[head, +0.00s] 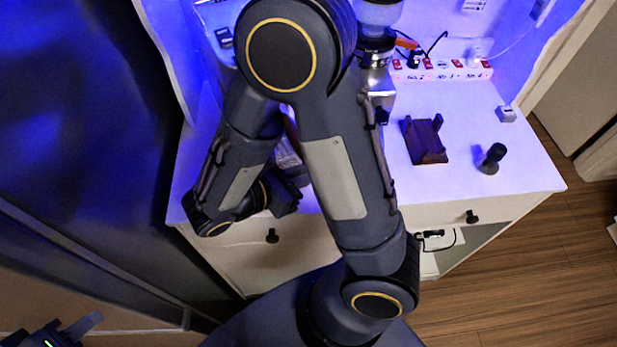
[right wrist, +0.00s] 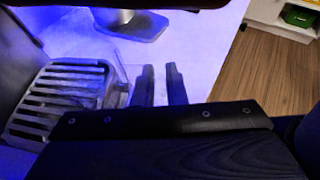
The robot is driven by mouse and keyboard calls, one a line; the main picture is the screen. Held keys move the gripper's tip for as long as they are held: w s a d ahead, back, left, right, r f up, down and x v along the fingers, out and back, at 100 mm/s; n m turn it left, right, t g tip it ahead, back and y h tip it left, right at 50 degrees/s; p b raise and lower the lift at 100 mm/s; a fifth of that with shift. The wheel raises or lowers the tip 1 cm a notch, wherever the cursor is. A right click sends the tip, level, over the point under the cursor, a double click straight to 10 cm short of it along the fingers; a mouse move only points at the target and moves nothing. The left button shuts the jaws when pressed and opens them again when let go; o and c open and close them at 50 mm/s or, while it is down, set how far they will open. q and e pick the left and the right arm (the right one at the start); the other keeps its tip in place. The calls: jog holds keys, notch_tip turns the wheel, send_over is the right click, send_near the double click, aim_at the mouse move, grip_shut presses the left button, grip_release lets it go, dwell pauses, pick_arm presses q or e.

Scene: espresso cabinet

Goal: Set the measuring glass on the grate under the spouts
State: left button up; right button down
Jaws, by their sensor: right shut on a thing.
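The slatted metal grate (right wrist: 62,92) lies at the left of the right wrist view. My right gripper (right wrist: 160,82) is to the right of it, with its two dark fingers close together. It is shut on the measuring glass (right wrist: 116,68), whose clear wall shows only faintly beside the fingers, near the grate's right edge. Whether the glass touches the grate I cannot tell. In the head view my right arm hides the grate and most of the work area. My left gripper (head: 62,334) is at the bottom left corner, partly cut off, away from the cabinet. The spouts are hidden.
A grinder (head: 376,50) stands behind my right arm. A brown wooden stand (head: 424,140), a dark tamper (head: 491,158) and a small white box (head: 506,114) are on the right of the white top. A power strip (head: 442,69) runs along the back.

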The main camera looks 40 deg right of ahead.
aim_at(284, 143)
jog(key=shift+w+d+f+p, duration=0.1)
jog(key=shift+w+d+p, duration=0.15)
jog(key=shift+w, duration=1.3)
jog(key=shift+w+d+p, duration=0.2)
jog(key=shift+w+d, duration=0.1)
jog(key=shift+w, duration=1.3)
jog(key=shift+w+d+f+p, duration=0.1)
jog(key=shift+w+d+p, duration=0.15)
jog(key=shift+w, duration=1.3)
jog(key=shift+f, duration=0.15)
jog(key=c, duration=1.4)
grip_release()
jog(key=b+v, duration=0.1)
jog(key=v, duration=0.5)
jog(key=shift+a+b, duration=0.3)
jog(key=shift+a, duration=0.05)
jog(key=shift+a+r, duration=0.35)
jog(key=shift+a, duration=0.15)
